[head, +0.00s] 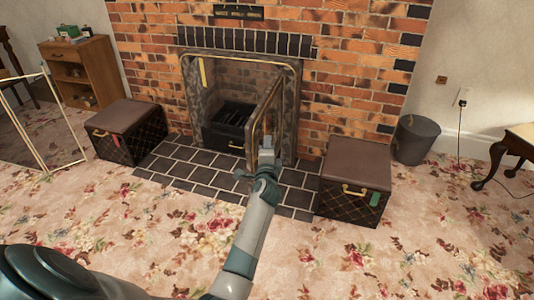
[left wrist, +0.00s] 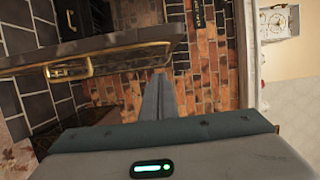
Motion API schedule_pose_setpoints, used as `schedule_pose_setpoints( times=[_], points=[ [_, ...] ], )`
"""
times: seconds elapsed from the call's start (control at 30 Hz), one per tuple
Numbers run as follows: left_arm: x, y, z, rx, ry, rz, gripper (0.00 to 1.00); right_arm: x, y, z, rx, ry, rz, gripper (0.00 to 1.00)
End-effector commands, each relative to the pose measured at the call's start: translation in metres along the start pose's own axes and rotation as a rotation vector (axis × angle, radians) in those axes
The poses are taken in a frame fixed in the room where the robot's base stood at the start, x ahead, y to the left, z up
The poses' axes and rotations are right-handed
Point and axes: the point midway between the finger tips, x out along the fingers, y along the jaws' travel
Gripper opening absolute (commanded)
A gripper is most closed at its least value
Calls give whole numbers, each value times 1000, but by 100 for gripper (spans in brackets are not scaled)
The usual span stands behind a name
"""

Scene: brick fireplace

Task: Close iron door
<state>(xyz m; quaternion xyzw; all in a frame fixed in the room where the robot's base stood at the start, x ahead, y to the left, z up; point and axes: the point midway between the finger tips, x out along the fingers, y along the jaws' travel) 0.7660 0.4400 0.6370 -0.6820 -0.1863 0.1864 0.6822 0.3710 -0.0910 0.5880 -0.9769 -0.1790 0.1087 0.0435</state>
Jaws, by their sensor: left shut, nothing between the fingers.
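The iron door (head: 265,108) of the fireplace stands open, swung out from the right side of the firebox opening toward me. I see it at a steep angle, with a brass-coloured edge. In the left wrist view the dark door (left wrist: 125,42) lies across the upper left, with a brass handle (left wrist: 70,68) on it. My left gripper (head: 266,143) is shut and empty, near the lower free end of the door. Its fingers (left wrist: 160,92) are close beside the door; I cannot tell whether they touch it. My right gripper is out of view.
A dark grate (head: 232,118) sits inside the fireplace. Brown-topped boxes stand left (head: 125,115) and right (head: 357,165) of the tiled hearth (head: 195,172). A grey bin (head: 416,140) stands farther right. The flowered carpet in front is mostly clear.

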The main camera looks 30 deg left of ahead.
Motion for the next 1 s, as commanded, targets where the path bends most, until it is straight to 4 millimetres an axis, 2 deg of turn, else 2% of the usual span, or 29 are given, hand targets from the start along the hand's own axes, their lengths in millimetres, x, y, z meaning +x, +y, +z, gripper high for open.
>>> schedule_pose_setpoints(
  times=[0.1, 0.13, 0.2, 0.4, 1.0],
  points=[
    [22, 1, 1, 1, -1, -1, 0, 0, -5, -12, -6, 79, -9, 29],
    [23, 0, 6, 2, -3, 0, 0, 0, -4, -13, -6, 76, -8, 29],
    [24, -1, 17, 4, -3, 0, 0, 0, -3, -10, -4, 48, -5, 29],
    [28, 0, 35, 0, -1, -1, 0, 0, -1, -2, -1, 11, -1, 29],
    [29, 0, 40, 0, 2, 0, 0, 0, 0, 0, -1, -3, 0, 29]
  ],
)
